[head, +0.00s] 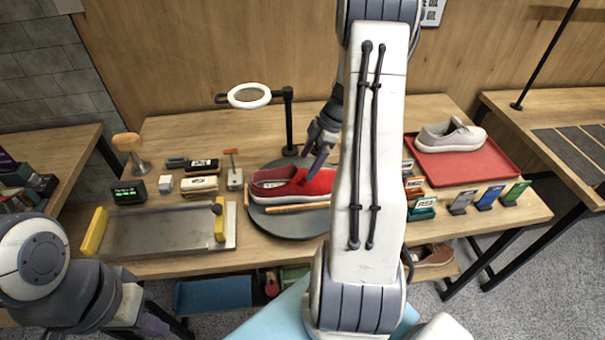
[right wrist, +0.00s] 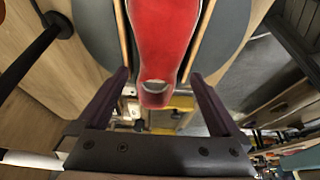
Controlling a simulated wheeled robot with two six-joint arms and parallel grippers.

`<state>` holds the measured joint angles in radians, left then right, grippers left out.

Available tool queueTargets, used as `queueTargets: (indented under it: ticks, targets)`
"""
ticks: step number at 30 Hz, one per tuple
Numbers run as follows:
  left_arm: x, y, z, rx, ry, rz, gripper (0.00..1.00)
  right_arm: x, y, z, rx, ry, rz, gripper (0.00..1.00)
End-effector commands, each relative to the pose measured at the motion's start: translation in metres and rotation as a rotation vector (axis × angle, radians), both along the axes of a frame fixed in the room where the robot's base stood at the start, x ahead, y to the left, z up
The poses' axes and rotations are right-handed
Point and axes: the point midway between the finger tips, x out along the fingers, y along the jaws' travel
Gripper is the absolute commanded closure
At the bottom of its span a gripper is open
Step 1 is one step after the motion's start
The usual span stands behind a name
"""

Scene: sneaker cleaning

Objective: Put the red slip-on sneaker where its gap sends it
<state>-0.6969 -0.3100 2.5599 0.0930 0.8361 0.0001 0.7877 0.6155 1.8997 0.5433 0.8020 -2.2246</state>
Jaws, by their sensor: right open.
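The red slip-on sneaker (head: 292,184) lies on its sole on a grey round turntable (head: 292,226), with a wooden strip along its near side. In the right wrist view the sneaker (right wrist: 165,40) has one end between wooden strips on both sides. My right gripper (head: 312,165) is above the sneaker. In the right wrist view its fingers (right wrist: 160,78) are spread, with the sneaker's end between them in the picture and a space on each side. I cannot make out any gap on the sneaker.
A red tray (head: 490,165) with a pale sneaker (head: 450,135) stands right. Coloured cards (head: 485,197) stand at the front right. A ring lamp (head: 249,96) rises behind the turntable. A metal tray (head: 165,232) with yellow ends and several brushes are left. My right arm hides the middle.

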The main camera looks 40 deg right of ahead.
Motion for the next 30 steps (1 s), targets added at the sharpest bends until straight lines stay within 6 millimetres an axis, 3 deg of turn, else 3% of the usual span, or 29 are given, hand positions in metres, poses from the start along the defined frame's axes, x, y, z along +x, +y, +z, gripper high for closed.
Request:
queueTargets:
  ticks: [3,9,17,20,23,26,30]
  targets:
    - [0.0,0.0,-0.006,0.0,0.0,0.0,1.0,-0.004,-0.009,0.022,-0.003,-0.004,-0.001,0.0]
    - [0.0,0.0,-0.01,0.0,0.0,-0.001,1.0,-0.01,-0.018,0.048,-0.001,-0.002,-0.001,0.0]
    - [0.0,0.0,-0.01,0.0,0.0,-0.001,1.0,-0.012,-0.019,0.056,0.0,0.001,0.0,0.0]
    - [0.0,0.0,-0.01,0.0,0.0,-0.001,1.0,-0.008,-0.007,0.059,0.0,0.014,0.001,0.0]
    - [0.0,0.0,-0.01,0.0,0.0,-0.001,1.0,0.002,0.033,0.068,-0.002,0.058,-0.004,0.0]
    - [0.0,0.0,-0.01,0.0,0.0,-0.001,1.0,0.008,0.097,0.081,-0.016,0.127,-0.024,0.0]
    - [0.0,0.0,-0.01,0.0,0.0,-0.001,1.0,-0.01,0.193,0.098,-0.061,0.22,-0.079,0.0]
